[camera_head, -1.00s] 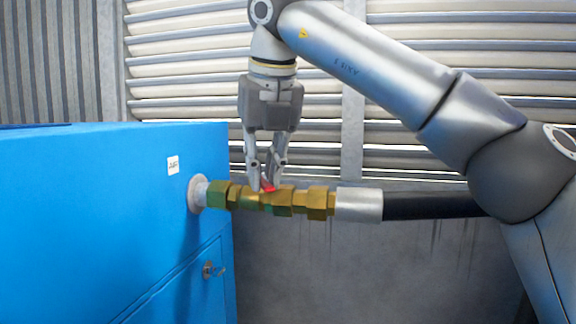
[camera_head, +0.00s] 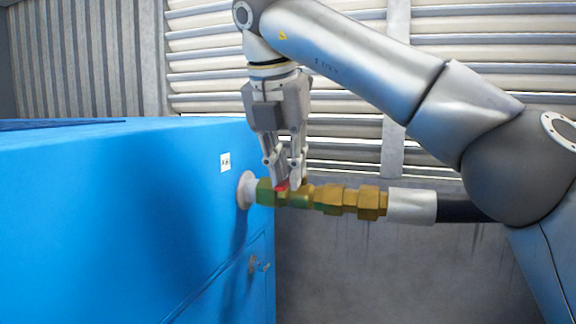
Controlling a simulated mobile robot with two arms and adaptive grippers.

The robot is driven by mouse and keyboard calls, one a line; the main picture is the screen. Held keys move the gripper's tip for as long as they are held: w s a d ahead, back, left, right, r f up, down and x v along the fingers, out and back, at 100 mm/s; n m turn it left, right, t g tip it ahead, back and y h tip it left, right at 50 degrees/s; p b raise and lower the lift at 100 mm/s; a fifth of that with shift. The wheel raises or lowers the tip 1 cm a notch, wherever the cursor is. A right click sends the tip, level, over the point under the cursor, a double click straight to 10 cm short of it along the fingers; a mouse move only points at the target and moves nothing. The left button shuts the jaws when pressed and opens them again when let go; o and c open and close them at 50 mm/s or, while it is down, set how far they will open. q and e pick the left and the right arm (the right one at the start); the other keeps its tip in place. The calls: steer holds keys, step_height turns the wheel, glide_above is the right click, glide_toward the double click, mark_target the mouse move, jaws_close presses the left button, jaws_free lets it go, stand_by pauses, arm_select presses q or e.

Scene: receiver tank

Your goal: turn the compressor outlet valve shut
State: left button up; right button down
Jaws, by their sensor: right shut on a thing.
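The compressor outlet valve (camera_head: 302,195) is a brass body on the pipe leaving the blue cabinet (camera_head: 130,210). Its small red handle (camera_head: 282,187) shows on top, towards the cabinet end. My right gripper (camera_head: 284,180) comes down from above with its fingers shut on the red handle. The fingers hide most of the handle, so its exact angle is hard to tell. My left gripper is not in view.
Brass fittings (camera_head: 348,200) join the valve to a silver sleeve (camera_head: 411,206) and a black hose (camera_head: 465,208) on the right. Louvred wall panels stand behind.

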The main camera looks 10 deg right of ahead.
steer(key=shift+r, duration=0.1)
steer(key=c, duration=1.4)
jaws_free()
steer(key=shift+w, duration=0.1)
steer(key=shift+v, duration=3.7)
